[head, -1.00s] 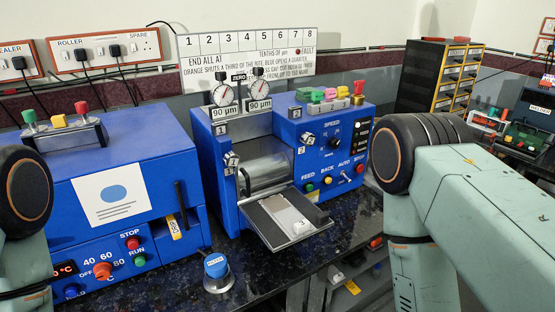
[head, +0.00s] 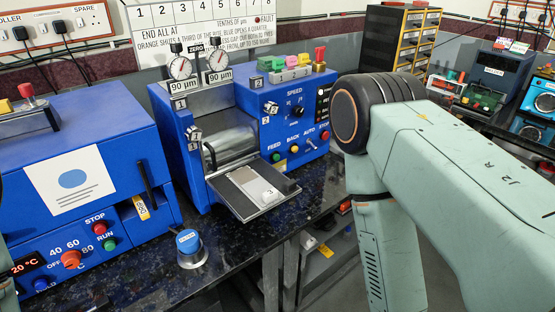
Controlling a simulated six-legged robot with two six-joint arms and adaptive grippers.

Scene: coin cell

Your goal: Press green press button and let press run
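I cannot make out which machine is the press. A blue roller machine (head: 180,150) stands mid-counter with a small green button (head: 277,157) beside the word FEED. A blue machine (head: 90,150) at the left has a green RUN button (head: 109,244) below a red STOP button. At the far right back stand a dark blue box-shaped machine (head: 500,72) and a partly cut-off blue machine (head: 540,104); their labels are too small to read. My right arm crosses the right side, its gripper out of frame. My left gripper is also out of frame.
A blue-capped round knob-like object (head: 189,243) stands near the counter's front edge. A tray (head: 252,190) with a light piece juts from the roller machine. A dark drawer cabinet (head: 400,40) stands behind my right arm. Dark floor shows below the counter.

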